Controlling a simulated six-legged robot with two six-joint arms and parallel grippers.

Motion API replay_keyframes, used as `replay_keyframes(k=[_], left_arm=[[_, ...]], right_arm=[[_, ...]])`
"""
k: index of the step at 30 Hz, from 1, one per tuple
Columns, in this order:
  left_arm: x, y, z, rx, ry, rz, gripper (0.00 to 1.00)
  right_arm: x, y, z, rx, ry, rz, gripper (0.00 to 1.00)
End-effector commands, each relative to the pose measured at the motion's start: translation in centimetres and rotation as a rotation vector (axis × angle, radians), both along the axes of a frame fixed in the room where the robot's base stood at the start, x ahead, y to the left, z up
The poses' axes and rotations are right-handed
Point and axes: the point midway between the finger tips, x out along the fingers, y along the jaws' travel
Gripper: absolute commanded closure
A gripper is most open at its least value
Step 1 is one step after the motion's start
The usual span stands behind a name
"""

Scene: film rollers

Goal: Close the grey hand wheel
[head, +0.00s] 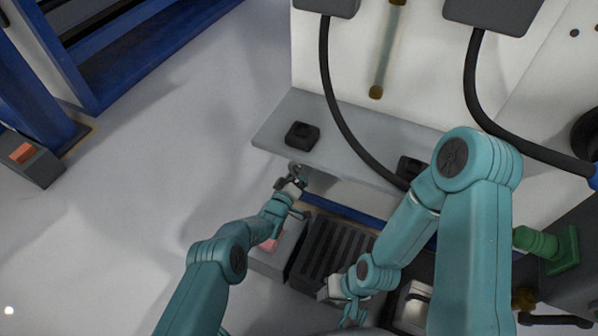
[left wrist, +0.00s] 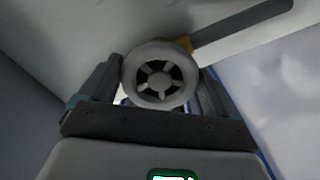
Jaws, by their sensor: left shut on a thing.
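The grey hand wheel (left wrist: 157,81) is a round, spoked ring in the middle of the left wrist view. It sits between the two dark fingers of my left gripper (head: 291,181), which is shut on it. In the head view this gripper is just below the front edge of the grey shelf, and the wheel is mostly hidden by the fingers there. My right gripper (head: 345,297) is low in the head view, over the dark ribbed box, and its fingers are too unclear to judge.
A grey shelf (head: 270,128) with a small black block (head: 302,136) juts from the white cabinet above my left gripper. Black hoses (head: 333,95) hang in front of the cabinet. A dark ribbed box (head: 330,250) stands below. Open floor lies to the left.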

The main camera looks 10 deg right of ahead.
Motion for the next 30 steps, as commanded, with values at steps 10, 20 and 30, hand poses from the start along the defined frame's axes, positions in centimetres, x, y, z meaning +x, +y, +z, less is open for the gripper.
replay_keyframes(k=[10, 20, 30], left_arm=[[0.1, 0.1, 0.2, 0.0, -0.003, 0.002, 0.0], [-4.1, 3.0, 1.0, 0.001, 0.005, 0.004, 0.0], [-11.2, 7.7, 0.5, 0.0, 0.001, 0.004, 0.0]], right_arm=[[0.0, 0.0, 0.1, 0.0, 0.0, 0.0, 0.57], [-0.5, 0.5, 4.6, 0.004, 0.009, 0.023, 0.57], [-0.6, 0.5, 8.1, 0.004, 0.009, 0.023, 0.57]])
